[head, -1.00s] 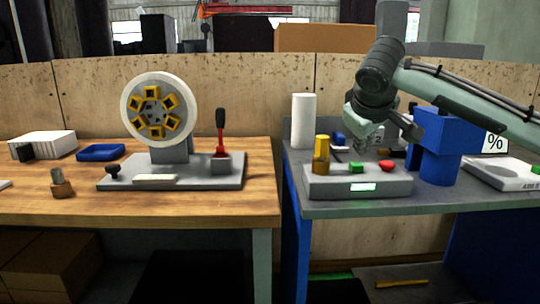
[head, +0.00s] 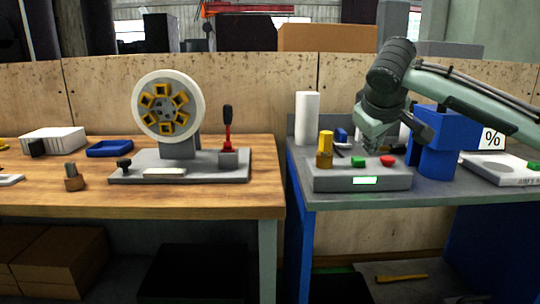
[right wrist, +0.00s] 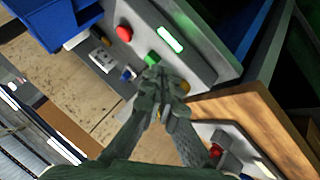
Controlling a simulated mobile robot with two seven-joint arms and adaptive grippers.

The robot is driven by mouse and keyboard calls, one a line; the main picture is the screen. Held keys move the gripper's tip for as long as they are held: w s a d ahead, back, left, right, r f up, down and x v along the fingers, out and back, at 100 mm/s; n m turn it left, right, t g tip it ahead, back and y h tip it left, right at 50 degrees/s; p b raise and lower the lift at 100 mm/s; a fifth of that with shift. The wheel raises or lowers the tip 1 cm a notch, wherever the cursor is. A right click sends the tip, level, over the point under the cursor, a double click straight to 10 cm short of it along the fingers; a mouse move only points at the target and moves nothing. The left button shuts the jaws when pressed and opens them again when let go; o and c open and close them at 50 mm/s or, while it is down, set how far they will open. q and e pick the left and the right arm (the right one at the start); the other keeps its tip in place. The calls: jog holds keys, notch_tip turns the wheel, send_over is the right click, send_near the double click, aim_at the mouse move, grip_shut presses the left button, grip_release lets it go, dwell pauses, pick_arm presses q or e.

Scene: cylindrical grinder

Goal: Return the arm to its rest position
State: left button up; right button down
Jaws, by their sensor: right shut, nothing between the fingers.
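My right gripper (head: 372,142) hangs over the back of the grey button box (head: 335,178) on the right-hand bench. In the right wrist view my right gripper (right wrist: 158,80) is shut and empty, its fingertips in front of the box near the green button (right wrist: 152,58). The box carries a yellow cylinder (head: 325,150), a green button (head: 358,162), a red button (head: 387,161) and a lit green display (head: 365,181). My left gripper is not in view.
A blue block-shaped stand (head: 437,160) is close to the right of my arm. A white cylinder (head: 307,118) stands at the back. The left wooden bench (head: 225,203) holds a wheel fixture (head: 168,106) with a red lever (head: 228,135). A gap separates the benches.

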jog(key=s+d+f+m+g+h, duration=0.1)
jog(key=s+d+m+h, duration=0.15)
jog(key=d, duration=1.15)
jog(key=d+f, duration=0.3)
jog(key=f, duration=0.7)
jog(key=s+d+f+g, duration=0.1)
jog(key=d+f, duration=0.3)
jog(key=f, duration=0.6)
jog(key=d+f, duration=0.3)
jog(key=f, duration=0.7)
jog(key=s+d+f+n+g+h, duration=0.1)
jog(key=s+d+f+n, duration=0.1)
jog(key=s+d+f, duration=1)
jog(key=s+d+f+n+g+h, duration=0.2)
jog(key=s+d+f, duration=0.65)
jog(key=s, duration=0.75)
jog(key=s+a+f+m+y, duration=0.1)
jog(key=a+f, duration=0.5)
jog(key=a, duration=0.6)
jog(key=s+a+f+m+g+y, duration=0.1)
jog(key=a+f, duration=0.5)
jog(key=a, duration=0.7)
jog(key=s+a+f+m+y, duration=0.3)
jog(key=s+a+f+y, duration=0.2)
jog(key=a, duration=0.8)
jog(key=shift+s+f+g, duration=0.3)
jog(key=shift+s+f, duration=0.1)
jog(key=shift+f, duration=0.05)
jog(key=shift+d, duration=0.15)
